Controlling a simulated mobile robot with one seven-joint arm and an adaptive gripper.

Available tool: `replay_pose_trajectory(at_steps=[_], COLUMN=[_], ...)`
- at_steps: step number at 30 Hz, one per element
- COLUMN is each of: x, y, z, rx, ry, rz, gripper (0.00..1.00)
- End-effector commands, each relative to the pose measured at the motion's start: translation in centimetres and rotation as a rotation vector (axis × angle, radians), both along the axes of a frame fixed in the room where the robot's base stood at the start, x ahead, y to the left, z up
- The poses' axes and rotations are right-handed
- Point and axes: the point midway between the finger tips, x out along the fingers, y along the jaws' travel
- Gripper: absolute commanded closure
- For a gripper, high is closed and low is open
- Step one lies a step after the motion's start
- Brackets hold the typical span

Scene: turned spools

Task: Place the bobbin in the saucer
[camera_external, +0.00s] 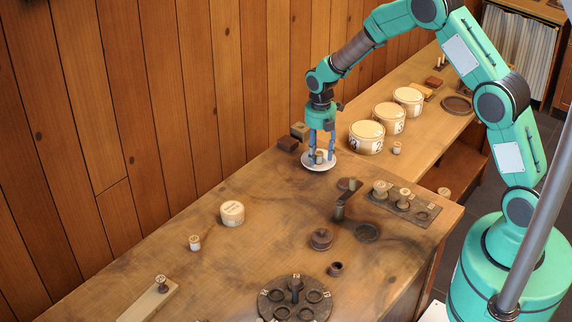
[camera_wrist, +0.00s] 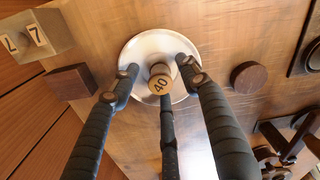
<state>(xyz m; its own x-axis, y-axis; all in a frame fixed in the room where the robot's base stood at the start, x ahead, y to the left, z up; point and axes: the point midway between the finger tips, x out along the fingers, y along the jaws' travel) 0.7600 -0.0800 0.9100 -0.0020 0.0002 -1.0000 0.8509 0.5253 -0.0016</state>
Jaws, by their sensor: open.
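A small wooden bobbin (camera_external: 319,157) stands upright in the white saucer (camera_external: 310,166), near the wall side of the bench. My gripper (camera_external: 321,154) points straight down over the saucer. Its dark fingers are spread around the bobbin, open, with visible gaps between the fingertips and the bobbin. The bobbin's underside is hidden in the wrist view.
Dark blocks (camera_external: 288,144) sit beside the saucer on the wall side. Several round cream boxes (camera_external: 366,146) stand behind to the right.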

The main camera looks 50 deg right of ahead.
Motion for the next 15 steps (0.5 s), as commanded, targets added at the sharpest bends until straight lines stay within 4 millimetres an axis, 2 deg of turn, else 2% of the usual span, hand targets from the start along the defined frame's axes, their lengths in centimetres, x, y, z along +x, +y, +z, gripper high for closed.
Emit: replay_pose_trajectory(at_steps=[6,15], x=[0.1,0.0], y=[0.0,0.0], z=[2.8,5.9], rx=[-0.001,0.000], ry=[-0.003,-0.001], rz=[0.000,0.000], gripper=[0.54,0.54])
